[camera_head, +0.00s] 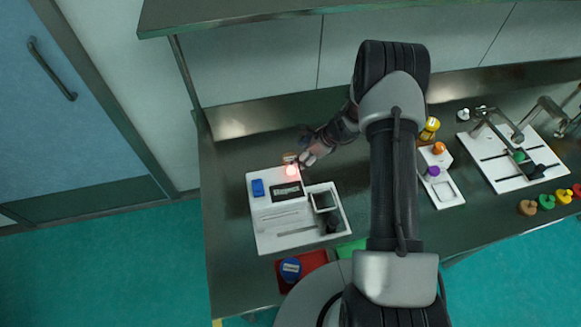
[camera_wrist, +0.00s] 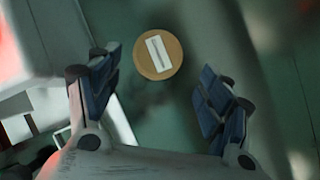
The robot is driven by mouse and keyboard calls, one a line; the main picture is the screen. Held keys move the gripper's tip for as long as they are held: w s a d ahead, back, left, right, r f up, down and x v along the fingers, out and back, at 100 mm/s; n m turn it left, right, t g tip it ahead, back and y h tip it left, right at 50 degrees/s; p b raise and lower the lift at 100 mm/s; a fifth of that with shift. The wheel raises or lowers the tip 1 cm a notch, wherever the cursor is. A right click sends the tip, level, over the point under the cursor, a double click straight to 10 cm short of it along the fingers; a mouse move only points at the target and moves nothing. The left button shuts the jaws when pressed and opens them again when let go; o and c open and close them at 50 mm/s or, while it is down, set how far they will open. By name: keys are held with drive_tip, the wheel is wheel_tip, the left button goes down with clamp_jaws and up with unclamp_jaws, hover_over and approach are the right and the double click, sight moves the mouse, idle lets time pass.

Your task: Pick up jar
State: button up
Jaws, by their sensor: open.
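A jar (camera_wrist: 172,69), seen from above as a round tan-orange lid with a white rectangular mark, stands on the dark green bench in the wrist view. The jar's sides and height are hidden.
The white machine (camera_head: 265,225) with a glowing red spot stands close by. A red tray (camera_head: 312,259) holding a blue-lidded jar (camera_head: 290,269) is in front. A white holder (camera_head: 447,190) with coloured jars and a white stand (camera_head: 495,170) are right. The bench's left part is clear.

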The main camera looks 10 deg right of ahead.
drive_tip(key=shift+s+b+x, duration=0.2)
drive_tip(key=shift+b+x, duration=0.45)
drive_tip(key=shift+x, duration=2.9)
drive_tip(key=shift+a, duration=0.1)
drive_tip(key=shift+r, duration=0.1)
drive_tip(key=shift+c, duration=0.2)
drive_tip(key=c, duration=1.1)
drive_tip(key=shift+r, duration=0.1)
